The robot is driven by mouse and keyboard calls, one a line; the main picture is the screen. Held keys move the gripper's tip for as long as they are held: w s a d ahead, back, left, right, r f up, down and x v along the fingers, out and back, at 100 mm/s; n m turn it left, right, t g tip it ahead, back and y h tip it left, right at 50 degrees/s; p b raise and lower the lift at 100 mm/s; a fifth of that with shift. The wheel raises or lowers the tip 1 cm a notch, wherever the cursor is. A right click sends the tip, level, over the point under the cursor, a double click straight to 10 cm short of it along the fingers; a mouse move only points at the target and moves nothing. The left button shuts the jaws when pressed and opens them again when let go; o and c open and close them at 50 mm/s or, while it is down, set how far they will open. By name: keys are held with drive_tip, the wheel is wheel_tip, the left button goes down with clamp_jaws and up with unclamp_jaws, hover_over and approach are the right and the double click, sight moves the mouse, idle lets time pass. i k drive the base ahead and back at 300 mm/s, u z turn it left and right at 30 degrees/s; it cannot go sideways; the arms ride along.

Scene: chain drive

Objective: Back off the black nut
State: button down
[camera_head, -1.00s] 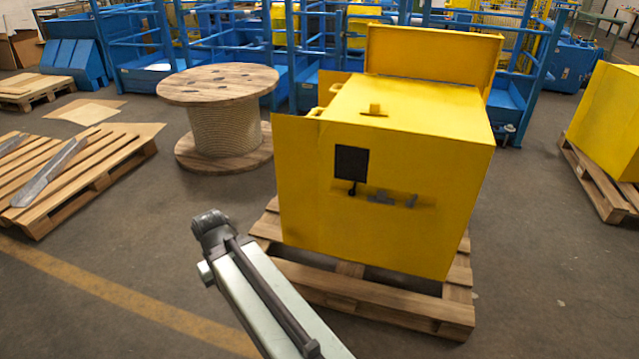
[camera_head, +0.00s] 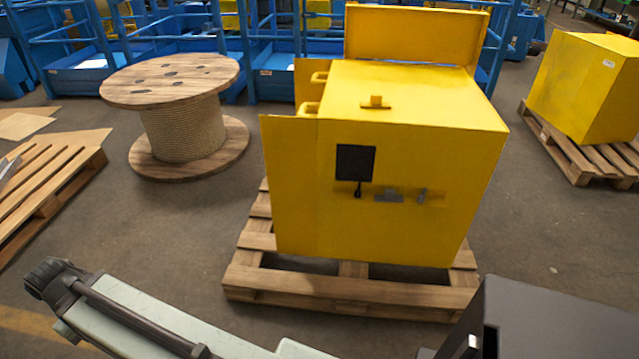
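A yellow machine housing (camera_head: 420,215) stands on a wooden pallet (camera_head: 300,295) in front of me. Its front face carries a black square plate (camera_head: 355,162). A small black part (camera_head: 358,190) sits just below the plate; it is too small to tell whether it is the black nut. Small grey fittings (camera_head: 389,195) lie to its right on the same face. My arm crosses the bottom of the view, its joint at lower left, well apart from the housing. My gripper cannot be made out. A dark block fills the lower right corner, likely part of me.
A wooden cable spool (camera_head: 185,125) stands to the left of the housing. Another pallet (camera_head: 60,180) lies at the left edge. A second yellow box (camera_head: 590,85) on a pallet is at right. Blue railings (camera_head: 270,50) line the back. Floor between is clear.

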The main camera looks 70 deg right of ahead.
sight(357, 194)
drive_tip(key=z, duration=0.15)
drive_tip(key=i, duration=0.85)
drive_tip(key=z, duration=0.55)
drive_tip(key=k, duration=0.7)
drive_tip(key=z, duration=0.25)
drive_tip(key=i, duration=0.7)
drive_tip(key=u, duration=0.1)
